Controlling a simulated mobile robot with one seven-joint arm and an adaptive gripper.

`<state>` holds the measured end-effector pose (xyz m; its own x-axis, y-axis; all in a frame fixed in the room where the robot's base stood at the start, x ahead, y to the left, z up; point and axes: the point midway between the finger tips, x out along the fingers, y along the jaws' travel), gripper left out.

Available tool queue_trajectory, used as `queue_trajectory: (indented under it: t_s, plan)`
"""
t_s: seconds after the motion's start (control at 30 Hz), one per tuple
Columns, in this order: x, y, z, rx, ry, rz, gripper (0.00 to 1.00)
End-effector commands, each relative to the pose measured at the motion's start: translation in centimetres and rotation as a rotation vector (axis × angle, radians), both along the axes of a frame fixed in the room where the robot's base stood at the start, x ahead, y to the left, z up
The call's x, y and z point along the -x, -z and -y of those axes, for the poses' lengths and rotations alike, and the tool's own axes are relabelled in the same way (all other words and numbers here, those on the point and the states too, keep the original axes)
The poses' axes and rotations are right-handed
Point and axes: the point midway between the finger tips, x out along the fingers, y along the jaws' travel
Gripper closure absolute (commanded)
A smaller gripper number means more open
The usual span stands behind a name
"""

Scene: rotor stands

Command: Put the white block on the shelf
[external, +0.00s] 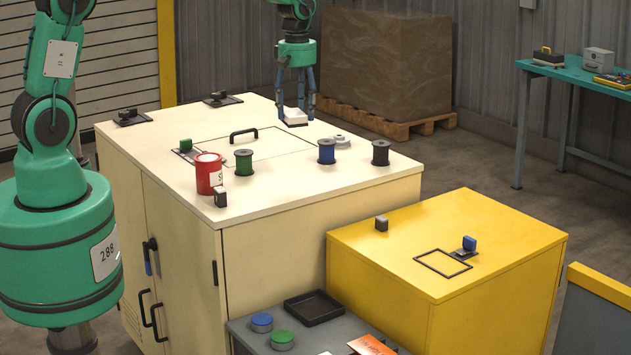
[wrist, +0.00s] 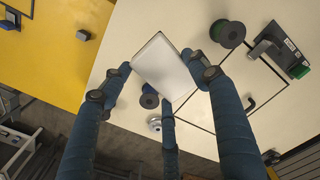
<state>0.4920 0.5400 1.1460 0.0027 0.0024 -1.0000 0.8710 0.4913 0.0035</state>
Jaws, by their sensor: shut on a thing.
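The white block (external: 295,116) is at the far right edge of the cream cabinet top (external: 270,185). My gripper (external: 297,112) points down over it with its blue fingers around the block. In the wrist view, the white block (wrist: 165,68) sits between the fingertips of my gripper (wrist: 160,80). Its broad pale face shows, slightly turned. I cannot tell whether the block touches the cabinet top or is just above it. No shelf is clearly recognizable in either view.
Spools, including green (external: 244,162), blue (external: 326,151) and black (external: 380,153), and a red can (external: 209,174) stand on the cream top. A raised handle (external: 243,133) lies left of my gripper. A lower yellow cabinet (external: 450,240) and a teal bench (external: 580,77) are to the right.

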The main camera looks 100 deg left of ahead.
Motion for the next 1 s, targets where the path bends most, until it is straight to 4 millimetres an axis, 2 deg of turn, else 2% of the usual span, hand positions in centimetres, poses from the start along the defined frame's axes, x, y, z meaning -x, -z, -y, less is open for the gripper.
queue_trajectory:
  t_s: [0.27, 1.0]
  plan:
    - [-0.9, 0.0, 2.9, 0.001, 0.294, -0.002, 0.68]
    - [-3.0, -0.9, 12.7, -0.002, 1.373, -0.002, 0.68]
